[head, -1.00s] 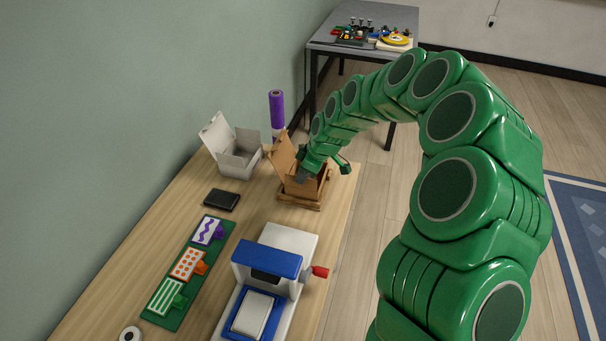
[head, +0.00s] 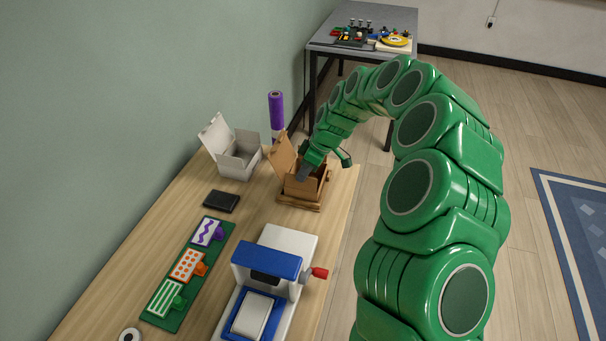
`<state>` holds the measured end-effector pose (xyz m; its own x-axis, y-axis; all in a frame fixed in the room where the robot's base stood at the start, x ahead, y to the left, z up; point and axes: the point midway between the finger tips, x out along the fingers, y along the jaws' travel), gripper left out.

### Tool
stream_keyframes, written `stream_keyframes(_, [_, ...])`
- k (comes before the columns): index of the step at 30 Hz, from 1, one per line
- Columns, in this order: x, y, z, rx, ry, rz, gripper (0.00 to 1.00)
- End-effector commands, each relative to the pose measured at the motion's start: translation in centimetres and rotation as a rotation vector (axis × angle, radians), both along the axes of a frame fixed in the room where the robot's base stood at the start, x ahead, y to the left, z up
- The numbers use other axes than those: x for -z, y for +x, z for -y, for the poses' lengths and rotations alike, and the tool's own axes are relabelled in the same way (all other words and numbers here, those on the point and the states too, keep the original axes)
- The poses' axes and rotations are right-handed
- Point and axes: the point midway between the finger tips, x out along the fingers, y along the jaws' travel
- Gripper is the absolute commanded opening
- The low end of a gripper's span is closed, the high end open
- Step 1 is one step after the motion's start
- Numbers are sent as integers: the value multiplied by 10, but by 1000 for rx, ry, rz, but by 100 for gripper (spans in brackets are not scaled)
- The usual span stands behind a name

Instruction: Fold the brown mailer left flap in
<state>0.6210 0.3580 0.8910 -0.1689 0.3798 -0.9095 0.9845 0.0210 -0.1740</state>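The brown mailer (head: 302,188) is a small cardboard box on a wooden base on the workbench. A tall brown flap (head: 283,154) stands up at its back left, leaning outward. My gripper (head: 305,173) is at the mailer's near left side, just over its left edge, with a grey finger pointing down there. The gripper is small and partly hidden by my green arm, so I cannot tell whether its fingers are open or shut. Whether it touches the left flap is also unclear.
An open white box (head: 238,160) and a purple roll (head: 276,112) stand behind the mailer. A black wallet-like item (head: 221,201), a green stamp tray (head: 212,250) and a blue-white press (head: 268,265) with a red handle lie nearer. Bare wood lies around the mailer's left.

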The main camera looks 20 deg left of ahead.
Motion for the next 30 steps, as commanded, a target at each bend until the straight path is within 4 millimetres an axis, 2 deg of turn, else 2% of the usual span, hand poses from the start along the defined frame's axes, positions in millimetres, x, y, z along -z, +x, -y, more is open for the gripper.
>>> stream_keyframes(30, [12,26,2,3,-12,-409,0])
